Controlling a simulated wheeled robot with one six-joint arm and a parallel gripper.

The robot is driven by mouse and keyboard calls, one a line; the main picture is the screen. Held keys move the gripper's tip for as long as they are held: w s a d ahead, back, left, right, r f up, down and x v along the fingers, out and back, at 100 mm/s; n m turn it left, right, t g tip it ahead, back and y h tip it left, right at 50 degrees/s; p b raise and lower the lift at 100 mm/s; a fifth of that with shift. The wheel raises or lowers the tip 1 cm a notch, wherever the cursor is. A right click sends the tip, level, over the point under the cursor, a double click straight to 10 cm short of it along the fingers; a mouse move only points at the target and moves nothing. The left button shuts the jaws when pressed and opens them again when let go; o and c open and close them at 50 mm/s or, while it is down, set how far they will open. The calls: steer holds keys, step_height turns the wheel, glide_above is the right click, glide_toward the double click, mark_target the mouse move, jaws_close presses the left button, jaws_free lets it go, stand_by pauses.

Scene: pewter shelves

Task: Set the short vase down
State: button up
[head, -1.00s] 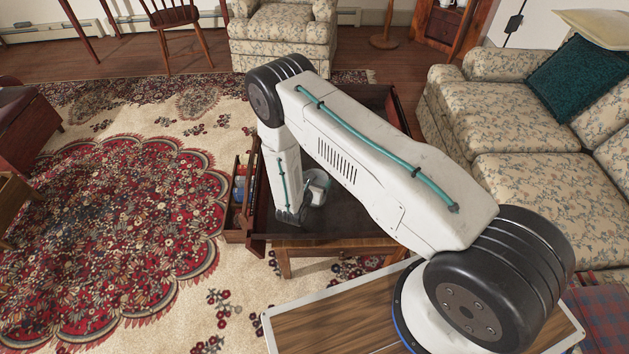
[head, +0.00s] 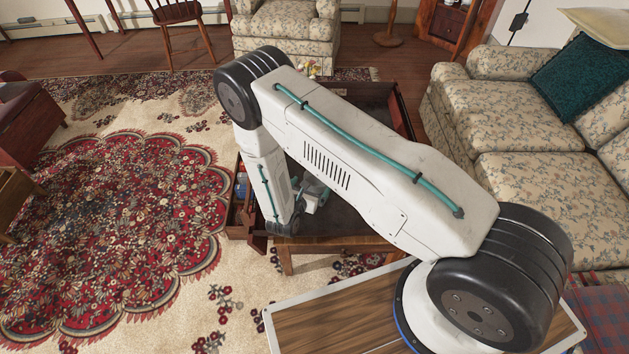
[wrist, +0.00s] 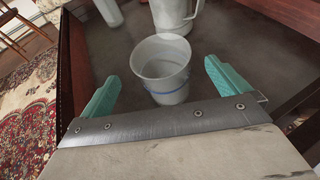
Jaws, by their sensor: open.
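The short vase (wrist: 161,68) is a white, cup-shaped vessel with a thin blue band. In the wrist view it stands upright on the dark tabletop (wrist: 215,30), and its inside looks empty. My gripper (wrist: 161,74) is open, with one teal finger to each side of the vase. Gaps show between the fingers and the vase's walls. In the head view my gripper (head: 311,192) is low over the near left part of the table; my arm hides much of the table, and I cannot make out the vase there.
A white pitcher (wrist: 172,12) stands just beyond the vase, and a white cylindrical vessel (wrist: 108,12) is beyond to the left. Raised wooden edges (wrist: 74,60) border the tabletop. A floral sofa (head: 500,130) is at the right; open rug lies left.

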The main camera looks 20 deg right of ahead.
steer(key=v, duration=0.5)
steer(key=w+d+r+m+g+h, duration=0.2)
steer(key=d+r+m, duration=0.15)
steer(key=r, duration=0.55)
steer(key=w+d+r+m+g+h, duration=0.15)
steer(key=r+m, duration=0.25)
steer(key=r, duration=0.5)
steer(key=s+d+r+m+g, duration=0.3)
steer(key=d+r+m, duration=0.1)
steer(key=r, duration=0.4)
steer(key=s+d+r+m+g, duration=0.2)
steer(key=s+d+r+m, duration=0.15)
steer(key=r, duration=0.45)
steer(key=s+d+r+m+g+y, duration=0.3)
steer(key=s+r+m+y, duration=0.3)
steer(key=s+r, duration=0.6)
steer(key=s+a+r+m+t+y, duration=0.1)
steer(key=s+a+r+m+y, duration=0.1)
steer(key=s, duration=0.5)
steer(key=s+a+r+m+t+y, duration=0.1)
steer(key=s+a+r+m+y, duration=0.2)
steer(key=s, duration=0.4)
steer(key=shift+s+r+m+t+y, duration=0.3)
steer(key=shift+r+m+y, duration=0.3)
steer(key=shift+m, duration=0.4)
